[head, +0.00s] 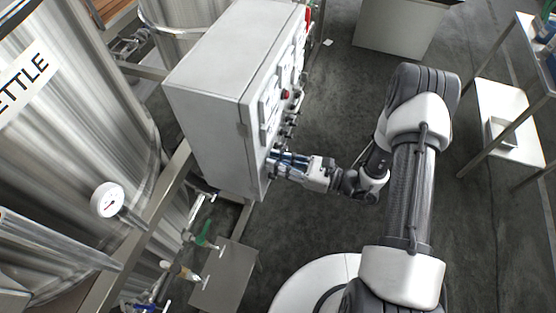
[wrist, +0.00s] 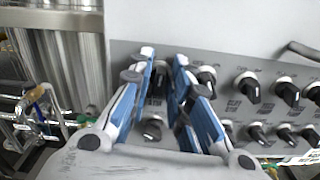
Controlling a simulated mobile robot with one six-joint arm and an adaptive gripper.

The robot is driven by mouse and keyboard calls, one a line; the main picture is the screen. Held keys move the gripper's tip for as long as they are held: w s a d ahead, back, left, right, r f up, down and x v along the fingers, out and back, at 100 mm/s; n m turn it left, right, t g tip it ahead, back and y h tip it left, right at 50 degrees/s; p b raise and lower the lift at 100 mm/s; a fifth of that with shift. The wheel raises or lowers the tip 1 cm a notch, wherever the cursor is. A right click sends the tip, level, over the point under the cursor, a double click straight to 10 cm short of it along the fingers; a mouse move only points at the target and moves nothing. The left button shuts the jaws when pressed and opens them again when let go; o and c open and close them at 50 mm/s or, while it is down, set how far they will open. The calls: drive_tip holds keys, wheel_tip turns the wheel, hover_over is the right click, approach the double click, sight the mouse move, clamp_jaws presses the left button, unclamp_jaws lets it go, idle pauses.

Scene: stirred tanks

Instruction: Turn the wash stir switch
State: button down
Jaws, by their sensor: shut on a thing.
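My gripper (wrist: 164,60) reaches to the front of the control panel, and its blue-and-white fingers are shut on a black switch knob (wrist: 160,76) at the left end of the upper row. The fingers hide part of this knob, and its label is too blurred to read, so I cannot tell whether it is the wash stir switch. In the head view my gripper (head: 275,161) is at the lower front of the grey control cabinet (head: 210,100). Another knob (wrist: 152,129) shows below, between the fingers.
More black knobs stand close on the right, in an upper row (wrist: 248,88) and a lower row (wrist: 258,134). A red button (head: 285,94) sits higher on the cabinet front. Steel tanks (head: 90,120) and pipework are at the left.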

drive_tip(key=shift+m+p, duration=0.4)
drive_tip(key=shift+m, duration=1.9)
drive_tip(key=c, duration=1.7)
unclamp_jaws()
drive_tip(key=shift+w, duration=0.1)
drive_tip(key=shift+d, duration=0.1)
drive_tip(key=v, duration=1.2)
